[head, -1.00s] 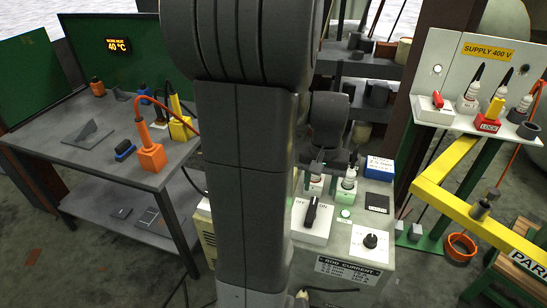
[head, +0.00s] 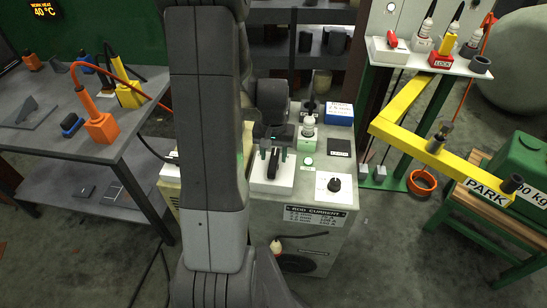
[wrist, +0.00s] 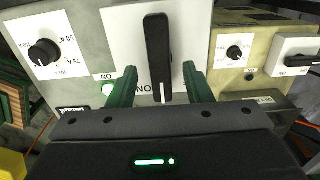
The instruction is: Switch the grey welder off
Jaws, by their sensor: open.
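The grey welder (head: 262,215) stands mid-view in the head view, with a current dial (head: 334,185) and a green lamp (head: 308,161) that looks lit. Its black rotary switch handle (head: 271,178) sits on a white plate. In the wrist view the handle (wrist: 158,45) runs up and down, and its white mark is at the end near an ON label. My gripper (head: 274,155) is open at the switch. In the wrist view its green fingers (wrist: 160,78) stand on either side of the handle's lower part, with gaps visible. Any OFF label is hidden.
A beige welder (wrist: 262,80) with its own dial and switch stands beside the grey one. A bench (head: 140,160) with an orange tool is at left. A yellow PARK arm (head: 410,150) and supply panel (head: 440,62) are at right. A blue box (head: 339,113) sits on the welder.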

